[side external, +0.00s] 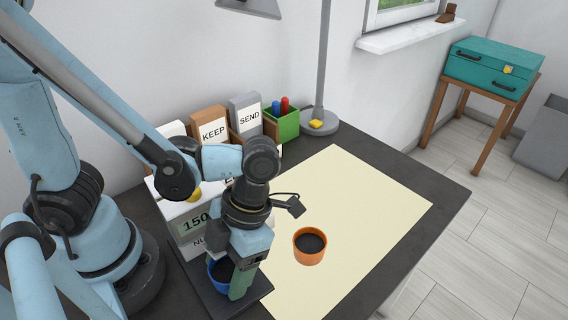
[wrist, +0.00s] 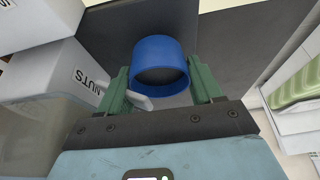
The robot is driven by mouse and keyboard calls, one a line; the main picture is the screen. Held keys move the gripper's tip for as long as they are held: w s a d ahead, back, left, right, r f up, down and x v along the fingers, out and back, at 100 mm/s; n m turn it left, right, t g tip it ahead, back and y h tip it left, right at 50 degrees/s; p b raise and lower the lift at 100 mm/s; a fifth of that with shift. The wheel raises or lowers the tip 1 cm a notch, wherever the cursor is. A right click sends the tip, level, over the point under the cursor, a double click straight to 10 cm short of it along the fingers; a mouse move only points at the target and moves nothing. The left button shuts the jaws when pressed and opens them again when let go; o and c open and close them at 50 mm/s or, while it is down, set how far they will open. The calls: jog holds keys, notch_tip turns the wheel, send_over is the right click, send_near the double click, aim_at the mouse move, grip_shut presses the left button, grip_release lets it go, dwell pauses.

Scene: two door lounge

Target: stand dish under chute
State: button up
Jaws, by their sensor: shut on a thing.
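A blue dish (side external: 215,274) with a dark inside is between the green fingers of my gripper (side external: 232,278), and it also shows in the wrist view (wrist: 162,57). My gripper is shut on it, with a finger on either side (wrist: 160,82). The dish is low over a dark base plate (side external: 254,291) beside a white dispenser (side external: 185,212). My arm hides much of the dispenser's front. I cannot make out the chute's outlet or whether the dish is under it.
An orange dish (side external: 310,244) with a dark inside stands on the cream mat (side external: 375,205). "KEEP" (side external: 210,130) and "SEND" (side external: 246,115) holders, a green pen box (side external: 284,123) and a lamp base (side external: 322,128) line the back. The mat's right part is clear.

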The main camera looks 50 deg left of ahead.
jog(key=shift+f, duration=0.55)
jog(key=shift+f, duration=0.15)
jog(key=o, duration=0.8)
jog(key=shift+v, duration=6.2)
jog(key=shift+s, duration=0.1)
